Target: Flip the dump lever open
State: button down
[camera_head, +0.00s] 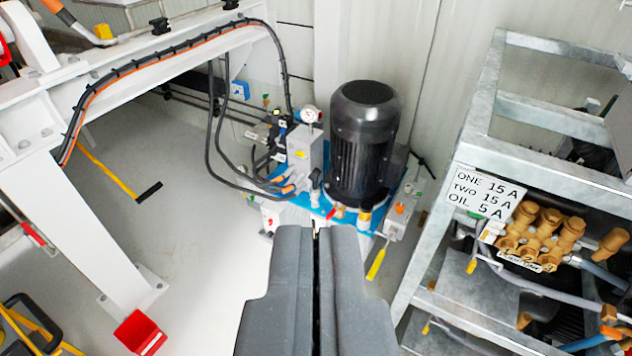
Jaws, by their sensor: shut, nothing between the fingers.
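My gripper (316,232) is at the bottom middle, its two dark grey fingers side by side with only a thin dark seam between them. It is shut and empty. Ahead of its tips is a hydraulic unit with a black motor (364,140) on a blue base (318,205). A yellow-handled lever (376,263) hangs down at a slant on the unit's right side, right of the fingers and apart from them in the picture. Other yellow handles (471,265) show on the rack at the right. No label tells me which one is the dump lever.
A galvanised rack (440,232) with brass valves (540,228) and a sign (487,192) stands at the right. A white frame (75,230) with black cables stands at the left, a red box (140,333) at its foot. Grey floor (210,220) between is clear.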

aim_at(333, 211)
jog(key=u, duration=1.4)
jog(key=k, duration=0.95)
jog(key=z, duration=1.2)
jog(key=i, duration=1.1)
jog(key=z, duration=0.05)
